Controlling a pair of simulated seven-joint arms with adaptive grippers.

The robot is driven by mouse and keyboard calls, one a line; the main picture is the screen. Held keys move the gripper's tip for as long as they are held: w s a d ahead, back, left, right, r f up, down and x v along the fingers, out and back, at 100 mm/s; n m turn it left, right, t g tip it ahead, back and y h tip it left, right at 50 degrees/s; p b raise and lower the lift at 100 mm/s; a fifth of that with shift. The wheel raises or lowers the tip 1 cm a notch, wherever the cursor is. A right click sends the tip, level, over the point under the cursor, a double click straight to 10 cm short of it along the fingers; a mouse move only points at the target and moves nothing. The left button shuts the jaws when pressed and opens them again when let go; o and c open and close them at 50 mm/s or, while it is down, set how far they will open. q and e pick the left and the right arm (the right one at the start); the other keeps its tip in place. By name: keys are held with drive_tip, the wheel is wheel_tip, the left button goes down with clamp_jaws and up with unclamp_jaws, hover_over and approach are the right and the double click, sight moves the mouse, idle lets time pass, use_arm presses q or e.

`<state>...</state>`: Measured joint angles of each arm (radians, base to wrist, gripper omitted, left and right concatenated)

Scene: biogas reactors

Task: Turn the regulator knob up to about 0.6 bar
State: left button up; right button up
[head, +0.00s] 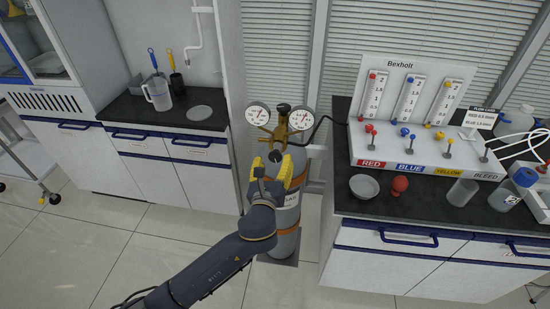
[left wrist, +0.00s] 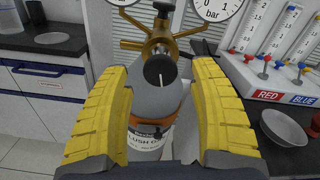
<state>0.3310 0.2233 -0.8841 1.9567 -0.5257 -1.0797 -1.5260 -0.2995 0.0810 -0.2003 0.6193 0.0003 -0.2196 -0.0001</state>
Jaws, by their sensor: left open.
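The regulator is brass with two round white gauges (head: 258,114) and sits on top of a grey gas cylinder (head: 286,240). Its round dark knob with a white mark (left wrist: 160,71) faces me in the left wrist view. My left gripper (head: 279,172) has yellow fingers and is in front of the regulator. In the left wrist view its open fingers (left wrist: 165,105) stand to the left and right below the knob, apart from it. The gauges are cut off at the top there, and I cannot read the pressure. My right gripper is not in view.
A bench on the right holds a flowmeter panel (head: 408,100) with red, blue and yellow valves, a white bowl (head: 364,187), a red object (head: 399,186) and a beaker (head: 462,192). A left counter holds a jug (head: 158,95). The cylinder stands in the gap between.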

use_arm(q)
drive_tip(key=s+a, duration=0.1)
drive_tip(key=s, duration=0.8)
drive_tip(key=shift+a, duration=0.2)
drive_tip(key=shift+s, duration=0.1)
